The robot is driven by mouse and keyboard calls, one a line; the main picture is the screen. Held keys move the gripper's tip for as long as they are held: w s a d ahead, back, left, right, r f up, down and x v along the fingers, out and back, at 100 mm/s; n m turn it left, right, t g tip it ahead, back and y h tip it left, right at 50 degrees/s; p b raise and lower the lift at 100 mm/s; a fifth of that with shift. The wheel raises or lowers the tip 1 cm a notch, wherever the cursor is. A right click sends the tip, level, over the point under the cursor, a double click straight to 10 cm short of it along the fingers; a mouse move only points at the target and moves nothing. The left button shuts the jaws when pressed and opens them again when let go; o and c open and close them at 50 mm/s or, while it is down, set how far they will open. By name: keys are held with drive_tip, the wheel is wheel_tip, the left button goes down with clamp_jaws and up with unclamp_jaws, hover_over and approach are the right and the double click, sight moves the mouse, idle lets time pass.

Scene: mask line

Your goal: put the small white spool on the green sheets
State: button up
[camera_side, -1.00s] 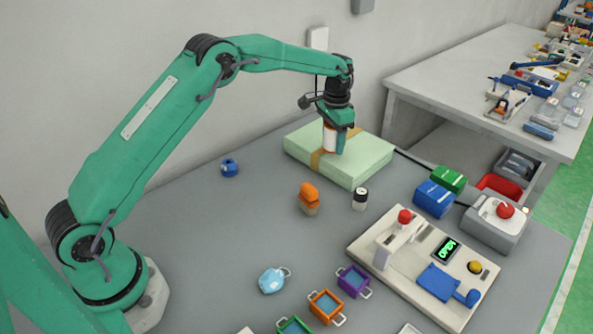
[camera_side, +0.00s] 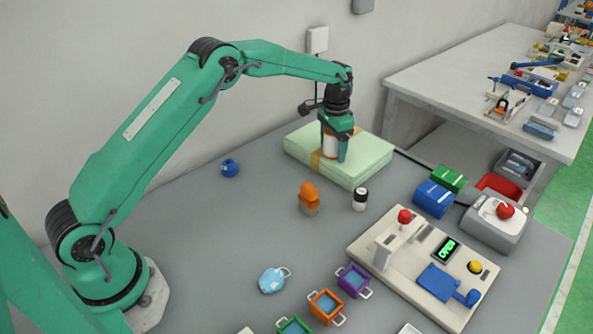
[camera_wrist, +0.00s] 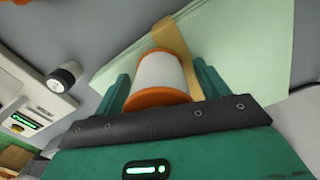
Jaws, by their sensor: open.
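The small white spool (camera_side: 330,146) has orange ends and stands upright on the green sheets (camera_side: 368,158), a pale green stack with a tan band. In the wrist view the spool (camera_wrist: 160,73) is between my fingers, with a narrow gap on each side, and the green sheets (camera_wrist: 255,45) lie beneath it. My gripper (camera_side: 333,153) is open around the spool, low over the stack. The wrist view shows both fingers of my gripper (camera_wrist: 161,84) apart. The spool's far side is hidden.
A black-and-white cylinder (camera_side: 360,199) and an orange-topped item (camera_side: 309,198) stand in front of the stack. Blue (camera_side: 434,198) and green (camera_side: 449,178) blocks sit to the right. A cream machine panel (camera_side: 395,285) lies front right. The table left of the stack is mostly clear.

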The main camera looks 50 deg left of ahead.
drive_tip(key=shift+r, duration=0.15)
wheel_tip(320, 180, up, 12)
idle(0.7)
idle(0.5)
drive_tip(key=s+r+n+t, duration=0.1)
drive_tip(key=s+r, duration=0.5)
drive_tip(key=s, duration=0.3)
drive_tip(key=s+r+n+t, duration=0.1)
drive_tip(key=s+r+t, duration=0.1)
drive_tip(key=s+r, duration=0.55)
drive_tip(key=s+f+t, duration=0.1)
drive_tip(key=s+f, duration=0.2)
drive_tip(key=s, duration=0.8)
drive_tip(key=s+d+f+n+t, duration=0.1)
drive_tip(key=s+f, duration=0.2)
drive_tip(key=s, duration=0.8)
drive_tip(key=shift+f+n+t, duration=0.3)
drive_tip(key=shift+f, duration=0.1)
